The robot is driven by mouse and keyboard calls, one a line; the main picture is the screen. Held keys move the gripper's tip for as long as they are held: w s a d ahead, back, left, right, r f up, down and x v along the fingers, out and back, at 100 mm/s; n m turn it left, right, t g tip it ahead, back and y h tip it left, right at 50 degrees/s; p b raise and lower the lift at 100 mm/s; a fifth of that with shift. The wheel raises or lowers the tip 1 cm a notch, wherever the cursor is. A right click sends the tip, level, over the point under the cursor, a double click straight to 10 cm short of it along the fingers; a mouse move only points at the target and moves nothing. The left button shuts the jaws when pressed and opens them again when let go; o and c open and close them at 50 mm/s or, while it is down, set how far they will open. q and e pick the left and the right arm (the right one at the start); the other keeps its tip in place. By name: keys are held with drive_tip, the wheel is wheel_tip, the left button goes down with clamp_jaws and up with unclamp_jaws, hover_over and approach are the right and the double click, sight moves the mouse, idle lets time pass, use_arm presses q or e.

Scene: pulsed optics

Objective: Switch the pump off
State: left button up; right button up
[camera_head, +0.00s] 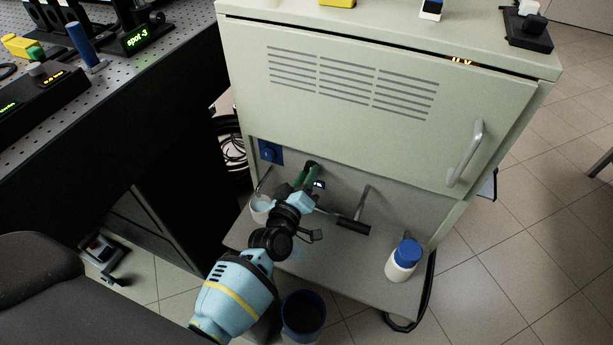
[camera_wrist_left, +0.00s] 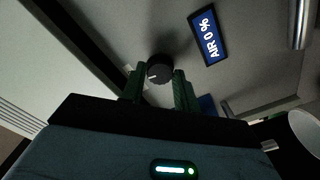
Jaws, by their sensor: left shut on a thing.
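My left gripper (camera_head: 309,174) reaches into the open recess below the cabinet door. In the left wrist view its green fingers (camera_wrist_left: 157,84) are on either side of a round black knob (camera_wrist_left: 160,68) with a white mark, shut on it. A blue label (camera_wrist_left: 208,35) reading "AIR 0 %" is beside the knob on the grey panel. In the head view the gripper partly hides the knob and a small lit display (camera_head: 320,185). I see no part plainly marked as the pump. My right gripper is not in view.
The pale green cabinet door (camera_head: 370,105) hangs just above my gripper. A lever with a black grip (camera_head: 353,225) is to the right. A white bottle with a blue cap (camera_head: 403,260) stands on the shelf, and a white cup (camera_head: 261,208) is left of my wrist.

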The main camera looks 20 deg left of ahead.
use_arm(q)
drive_tip(key=shift+n, duration=1)
drive_tip(key=o, duration=1)
drive_tip(key=shift+c, duration=0.2)
drive_tip(key=shift+s, duration=0.15)
drive_tip(key=s+p, duration=0.1)
drive_tip(key=s, duration=0.6)
drive_tip(key=shift+s, duration=0.3)
drive_tip(key=shift+a, duration=0.1)
